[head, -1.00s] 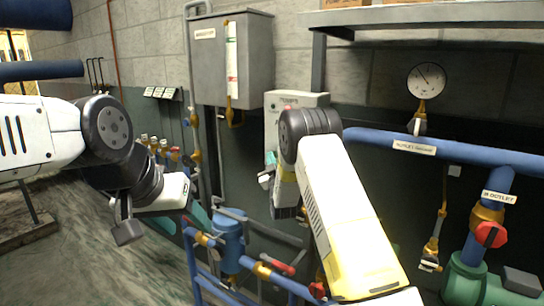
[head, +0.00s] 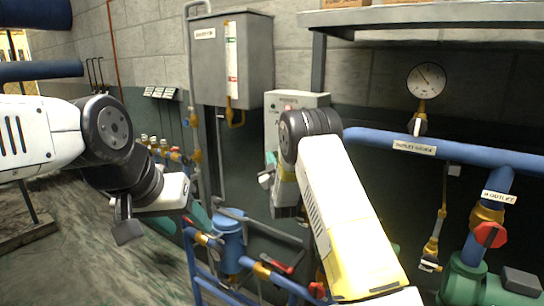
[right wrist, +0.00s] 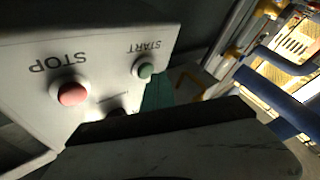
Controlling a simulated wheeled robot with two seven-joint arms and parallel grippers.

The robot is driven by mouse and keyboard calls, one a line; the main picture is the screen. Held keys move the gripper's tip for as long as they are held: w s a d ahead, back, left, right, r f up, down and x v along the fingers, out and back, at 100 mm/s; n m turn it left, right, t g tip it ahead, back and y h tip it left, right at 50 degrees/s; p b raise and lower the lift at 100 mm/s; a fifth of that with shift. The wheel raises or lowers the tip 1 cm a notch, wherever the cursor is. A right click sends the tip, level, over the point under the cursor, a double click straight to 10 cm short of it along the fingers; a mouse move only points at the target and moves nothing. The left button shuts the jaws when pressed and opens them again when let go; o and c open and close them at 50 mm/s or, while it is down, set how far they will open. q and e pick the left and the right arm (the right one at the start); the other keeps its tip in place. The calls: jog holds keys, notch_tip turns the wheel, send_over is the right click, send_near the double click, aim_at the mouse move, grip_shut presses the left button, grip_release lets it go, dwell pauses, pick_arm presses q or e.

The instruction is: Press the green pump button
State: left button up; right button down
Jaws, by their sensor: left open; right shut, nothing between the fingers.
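The green START button (right wrist: 145,70) is on the light grey pump box in the right wrist view, beside the larger red STOP button (right wrist: 72,93). The pump box (head: 298,98) is on the wall in the head view, where my right arm hides its buttons. My right gripper (head: 266,180) is shut and empty close to the box, partly hidden by my arm. Its dark finger (right wrist: 185,128) fills the lower right wrist view, below the green button; I cannot tell whether it touches the box. My left gripper (head: 155,220) is open and empty at the left, away from the box.
A grey cabinet (head: 232,62) hangs left of the pump box. A blue outlet pipe (head: 455,152) runs to the right under a gauge (head: 426,81). A shelf (head: 430,17) juts out above. Blue pipes with red-handled valves (head: 276,264) stand below.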

jog(key=shift+d+f, duration=0.3)
jog(key=shift+d, duration=0.4)
jog(key=shift+v, duration=0.75)
jog(key=shift+a+f, duration=0.15)
jog(key=s+a, duration=0.3)
jog(key=s, duration=0.1)
jog(key=shift+a+r, duration=0.15)
jog(key=shift+r, duration=0.2)
jog(key=shift+a, duration=0.1)
